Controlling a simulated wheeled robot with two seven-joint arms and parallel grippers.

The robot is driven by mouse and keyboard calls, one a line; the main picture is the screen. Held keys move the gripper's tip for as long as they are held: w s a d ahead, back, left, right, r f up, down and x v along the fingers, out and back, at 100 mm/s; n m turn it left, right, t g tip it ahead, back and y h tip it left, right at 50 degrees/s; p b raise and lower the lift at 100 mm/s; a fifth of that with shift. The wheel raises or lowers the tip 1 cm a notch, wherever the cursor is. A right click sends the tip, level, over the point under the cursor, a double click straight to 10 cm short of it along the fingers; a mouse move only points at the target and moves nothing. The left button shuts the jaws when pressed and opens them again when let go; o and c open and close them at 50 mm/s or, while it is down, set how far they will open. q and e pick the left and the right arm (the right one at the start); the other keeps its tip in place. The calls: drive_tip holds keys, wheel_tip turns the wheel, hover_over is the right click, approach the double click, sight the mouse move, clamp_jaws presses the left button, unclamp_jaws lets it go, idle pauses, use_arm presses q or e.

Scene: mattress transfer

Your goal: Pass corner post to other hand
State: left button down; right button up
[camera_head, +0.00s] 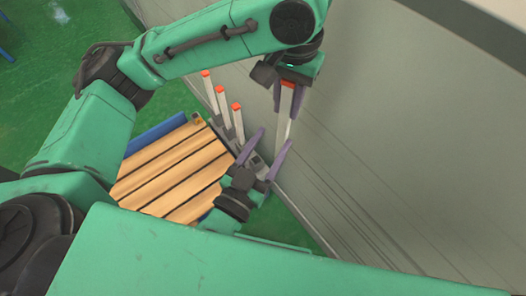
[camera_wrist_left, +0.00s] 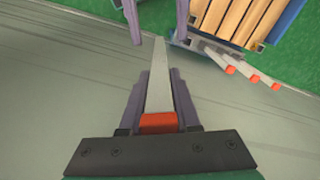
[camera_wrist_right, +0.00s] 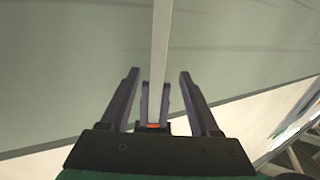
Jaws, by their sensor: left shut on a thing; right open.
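My left gripper (camera_head: 290,88) is shut on a pale grey corner post (camera_head: 285,120) with an orange cap, gripping it at the capped end. The post hangs down from the left fingers, and its far end tapers away in the left wrist view (camera_wrist_left: 160,75). My right gripper (camera_head: 266,152) is open below the left one, its two purple fingers pointing up around the post's free end. In the right wrist view the post (camera_wrist_right: 160,50) appears between the right fingers (camera_wrist_right: 157,95), with the left fingers behind. I cannot tell whether the right fingers touch it.
Several slatted wooden boards (camera_head: 170,175) lie on a blue-edged frame at lower left. Three similar orange-capped posts (camera_head: 222,105) stand in a rack beside them. A grey wall (camera_head: 400,130) runs close along the right of both grippers. Green floor (camera_head: 50,90) shows at left.

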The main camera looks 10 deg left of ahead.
drive_tip(key=x, duration=0.9)
drive_tip(key=shift+w+f, duration=0.1)
drive_tip(key=shift+w, duration=0.05)
clamp_jaws()
use_arm(q)
drive_tip(key=c, duration=0.5)
unclamp_jaws()
drive_tip(key=shift+c, duration=0.2)
drive_tip(key=shift+r, duration=0.1)
